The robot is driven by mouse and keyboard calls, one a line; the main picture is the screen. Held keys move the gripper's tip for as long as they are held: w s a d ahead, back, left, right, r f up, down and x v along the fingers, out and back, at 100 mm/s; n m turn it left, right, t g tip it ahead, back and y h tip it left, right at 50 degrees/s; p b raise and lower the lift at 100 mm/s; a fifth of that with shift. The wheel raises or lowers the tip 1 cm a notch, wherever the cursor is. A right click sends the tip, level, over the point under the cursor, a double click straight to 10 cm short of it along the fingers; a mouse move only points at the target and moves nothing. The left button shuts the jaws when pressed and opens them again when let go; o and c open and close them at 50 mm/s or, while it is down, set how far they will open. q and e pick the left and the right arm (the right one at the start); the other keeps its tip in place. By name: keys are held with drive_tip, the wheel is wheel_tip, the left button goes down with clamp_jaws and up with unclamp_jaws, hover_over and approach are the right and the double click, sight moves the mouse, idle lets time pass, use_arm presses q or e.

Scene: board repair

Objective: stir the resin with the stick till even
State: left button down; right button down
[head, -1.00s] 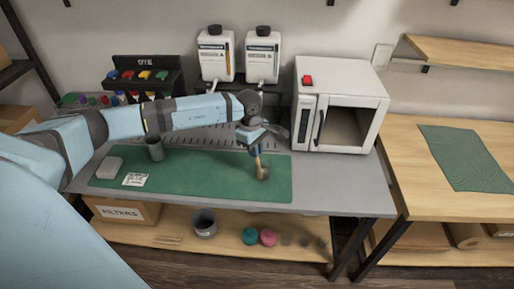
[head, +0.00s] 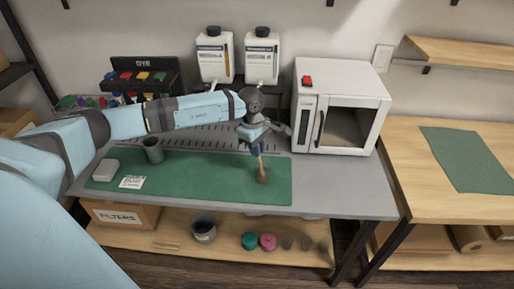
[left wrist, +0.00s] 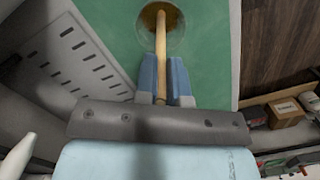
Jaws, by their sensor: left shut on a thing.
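My left gripper (head: 256,148) is shut on the wooden stick (head: 260,162), which points down toward the green mat. In the left wrist view the stick (left wrist: 161,48) runs between the two blue fingers (left wrist: 163,80). Its far end is inside a clear round cup (left wrist: 178,44). Amber-brown resin (left wrist: 150,14) shows in the cup around the stick's end. In the head view the cup (head: 262,177) looks small and brownish on the green mat (head: 215,180). How even the resin is cannot be told. My right gripper is not in view.
A dark cup (head: 153,151), a pale block (head: 106,170) and a white label card (head: 132,182) are on the mat's left part. A white oven (head: 340,105) stands right of my gripper. Two white jugs (head: 214,60) and a dye rack (head: 145,75) stand behind.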

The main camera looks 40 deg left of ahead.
use_arm(q)
wheel_tip(320, 180, up, 8)
drive_tip(key=a+p, duration=0.1)
drive_tip(key=p, duration=0.2)
drive_tip(key=shift+a+f, duration=0.2)
drive_tip(key=shift+a, duration=0.1)
idle(0.4)
drive_tip(key=shift+p, duration=0.3)
drive_tip(key=shift+r+p, duration=1.15)
drive_tip(key=shift+r, duration=1.35)
